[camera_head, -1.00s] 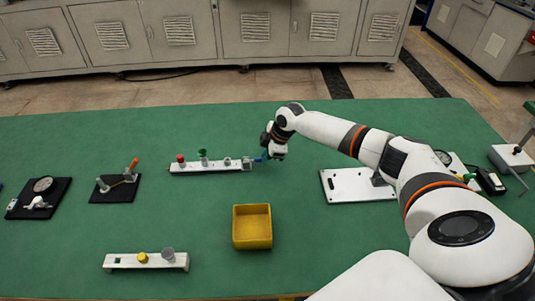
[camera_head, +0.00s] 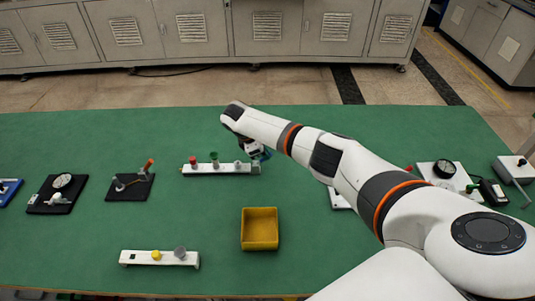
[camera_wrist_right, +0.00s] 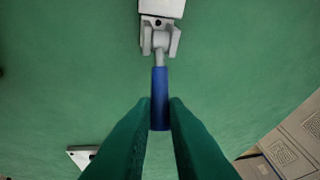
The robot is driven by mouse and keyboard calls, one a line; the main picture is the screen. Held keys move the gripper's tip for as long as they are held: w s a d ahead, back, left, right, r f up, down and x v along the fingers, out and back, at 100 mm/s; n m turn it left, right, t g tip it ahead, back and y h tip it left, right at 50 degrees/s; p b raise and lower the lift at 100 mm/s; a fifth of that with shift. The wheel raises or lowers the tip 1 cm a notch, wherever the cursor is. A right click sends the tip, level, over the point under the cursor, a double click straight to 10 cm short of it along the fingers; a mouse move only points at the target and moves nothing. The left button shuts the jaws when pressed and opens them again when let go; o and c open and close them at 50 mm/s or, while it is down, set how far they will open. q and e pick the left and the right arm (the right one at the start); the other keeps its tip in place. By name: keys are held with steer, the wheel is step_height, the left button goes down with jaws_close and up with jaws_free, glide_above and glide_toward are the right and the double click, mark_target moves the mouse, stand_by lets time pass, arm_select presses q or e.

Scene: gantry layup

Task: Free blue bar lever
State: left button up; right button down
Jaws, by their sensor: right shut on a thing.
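The blue bar lever (camera_wrist_right: 159,88) has a blue handle on a thin grey rod. The rod runs to a grey fork joint (camera_wrist_right: 160,38) at the end of a white bar (camera_wrist_right: 162,7). In the head view this white bar (camera_head: 210,169) lies on the table, and the lever is at its right end, mostly hidden by my arm. My right gripper (camera_head: 261,155) is at that end. In the right wrist view its green fingers (camera_wrist_right: 160,104) are shut on the lower part of the blue handle. My left gripper is not in view.
The white bar also carries a red knob (camera_head: 193,160) and a green knob (camera_head: 214,157). A yellow bin (camera_head: 246,244) stands in front, and another white bar (camera_head: 137,259) lies front left. Black plates with fittings (camera_head: 112,192) are at left. A gauge panel (camera_head: 424,168) is at right.

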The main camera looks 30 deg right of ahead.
steer(key=shift+w+a+h, duration=0.1)
steer(key=shift+a+h, duration=0.15)
steer(key=shift+h, duration=0.15)
steer(key=c, duration=1.4)
jaws_free()
steer(key=shift+c, duration=0.2)
steer(key=shift+r, duration=0.1)
steer(key=b+v, duration=0.1)
steer(key=v, duration=1.1)
steer(key=shift+w, duration=0.25)
